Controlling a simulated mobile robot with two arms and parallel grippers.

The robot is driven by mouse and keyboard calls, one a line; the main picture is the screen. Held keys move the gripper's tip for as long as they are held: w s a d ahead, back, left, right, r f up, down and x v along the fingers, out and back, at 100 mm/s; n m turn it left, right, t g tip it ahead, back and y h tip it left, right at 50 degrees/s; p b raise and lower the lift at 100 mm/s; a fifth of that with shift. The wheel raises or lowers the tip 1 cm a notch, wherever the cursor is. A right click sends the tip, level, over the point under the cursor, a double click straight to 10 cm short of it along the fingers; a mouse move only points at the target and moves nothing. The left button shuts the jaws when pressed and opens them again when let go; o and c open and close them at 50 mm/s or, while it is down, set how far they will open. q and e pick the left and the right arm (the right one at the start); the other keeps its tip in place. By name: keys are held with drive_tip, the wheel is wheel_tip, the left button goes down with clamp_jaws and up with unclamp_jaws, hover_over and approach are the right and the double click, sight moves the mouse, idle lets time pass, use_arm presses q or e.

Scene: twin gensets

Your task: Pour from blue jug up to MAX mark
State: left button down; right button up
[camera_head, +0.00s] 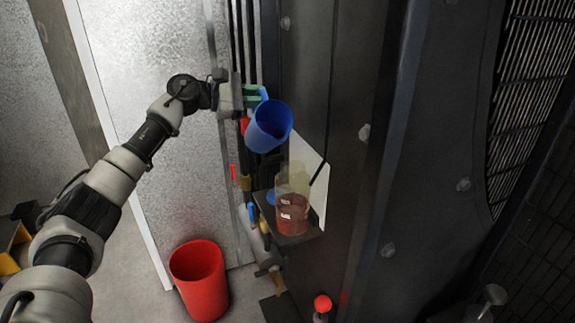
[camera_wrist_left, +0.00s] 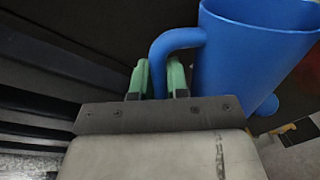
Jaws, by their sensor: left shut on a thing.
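The blue jug (camera_head: 269,128) is held in the air by my left gripper (camera_head: 256,94), tilted a little toward the clear container. In the left wrist view, the green fingers (camera_wrist_left: 162,78) are shut on the handle of the jug (camera_wrist_left: 245,65). The clear container (camera_head: 293,200) stands on a small dark shelf below and right of the jug. It holds reddish liquid in its lower part, with white marks on its wall. I cannot read which mark is MAX. No stream shows between jug and container. My right gripper is not in view.
A pale panel (camera_head: 316,172) stands behind the container. A red bucket (camera_head: 198,282) is on the floor below. A red knob (camera_head: 322,303) is at the lower middle. The dark machine wall (camera_head: 345,120) rises close on the right; a grey metal panel (camera_head: 150,60) is on the left.

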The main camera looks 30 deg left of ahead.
sight(263, 92)
use_arm(q)
drive_tip(key=shift+s+d+r+m, duration=0.1)
drive_tip(key=shift+d+r+m, duration=0.1)
drive_tip(key=shift+r, duration=0.15)
drive_tip(key=shift+s+d+r+m, duration=0.1)
drive_tip(key=shift+r+m, duration=0.1)
drive_tip(key=shift+r, duration=0.1)
drive_tip(key=shift+s+d+r+m+y+p, duration=0.2)
drive_tip(key=shift+d+r+m+p, duration=0.15)
drive_tip(key=shift+r, duration=0.2)
drive_tip(key=shift+s+d+r+m+y+p, duration=0.15)
drive_tip(key=shift+s+r+m+p, duration=0.1)
drive_tip(key=shift+r+m, duration=0.25)
idle(0.5)
drive_tip(key=shift+s+d+r+m+y+p, duration=0.25)
drive_tip(key=shift+d+r+m, duration=0.15)
drive_tip(key=shift+r+m, duration=0.1)
drive_tip(key=shift+s+d+r+m+y+p, duration=0.1)
drive_tip(key=shift+s+d+r+m+p, duration=0.2)
drive_tip(key=shift+r, duration=0.2)
idle(3.0)
drive_tip(key=shift+d+r+m+b, duration=0.15)
drive_tip(key=shift+r+m+b, duration=0.15)
drive_tip(key=shift+m, duration=0.15)
idle(1.2)
